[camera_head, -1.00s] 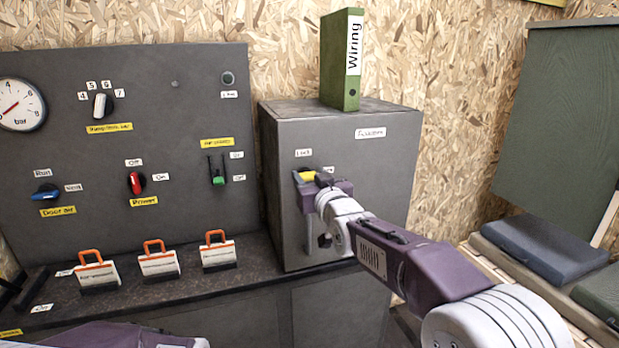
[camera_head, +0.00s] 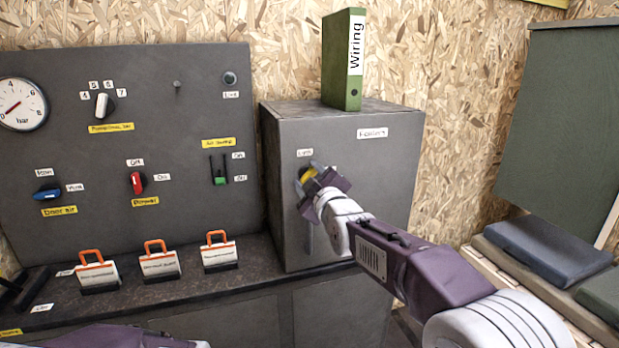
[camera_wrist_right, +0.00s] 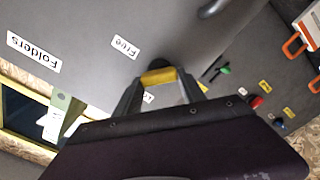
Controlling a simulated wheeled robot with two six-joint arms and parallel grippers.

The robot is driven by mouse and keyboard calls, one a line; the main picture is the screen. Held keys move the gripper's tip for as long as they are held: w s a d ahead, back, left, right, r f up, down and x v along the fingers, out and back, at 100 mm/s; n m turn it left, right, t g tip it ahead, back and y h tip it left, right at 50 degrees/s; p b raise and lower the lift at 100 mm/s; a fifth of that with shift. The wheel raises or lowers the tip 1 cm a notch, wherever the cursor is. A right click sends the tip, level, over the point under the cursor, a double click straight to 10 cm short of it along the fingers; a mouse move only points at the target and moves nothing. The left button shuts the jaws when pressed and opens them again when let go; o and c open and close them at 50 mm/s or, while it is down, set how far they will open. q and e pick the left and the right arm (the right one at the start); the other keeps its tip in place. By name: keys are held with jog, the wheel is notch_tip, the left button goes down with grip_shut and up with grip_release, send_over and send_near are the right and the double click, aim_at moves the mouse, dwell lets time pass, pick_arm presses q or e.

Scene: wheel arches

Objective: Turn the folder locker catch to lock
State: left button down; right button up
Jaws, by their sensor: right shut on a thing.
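The folder locker (camera_head: 345,190) is a grey cabinet with a "Folders" label (camera_head: 372,133); that label also shows in the wrist view (camera_wrist_right: 34,52). Its yellow catch (camera_head: 307,175) is on the upper left of the door, below a small label (camera_head: 304,153). My right gripper (camera_head: 311,175) is shut on the catch, one finger at each end in the wrist view (camera_wrist_right: 158,77). There, a "Free" label (camera_wrist_right: 125,47) is beside the catch, and another label is partly hidden behind the jaws. The catch is tilted in the head view. My left gripper is not in view.
A green "Wiring" binder (camera_head: 343,60) stands on the locker. A panel (camera_head: 60,130) with a gauge, knobs and switches is on the left. Several orange-handled blocks (camera_head: 160,265) stand on the worktop below. Cushions (camera_head: 545,250) lie on a bench at right.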

jog(key=shift+a+f+n+p, duration=0.1)
jog(key=shift+n+p, duration=0.2)
jog(key=shift+n, duration=1.75)
jog(key=shift+a+f+n+p, duration=0.1)
jog(key=shift+n+p, duration=0.2)
jog(key=shift+n, duration=1.75)
jog(key=o, duration=1.4)
jog(key=shift+c, duration=0.2)
jog(key=shift+s, duration=0.1)
jog(key=v, duration=0.9)
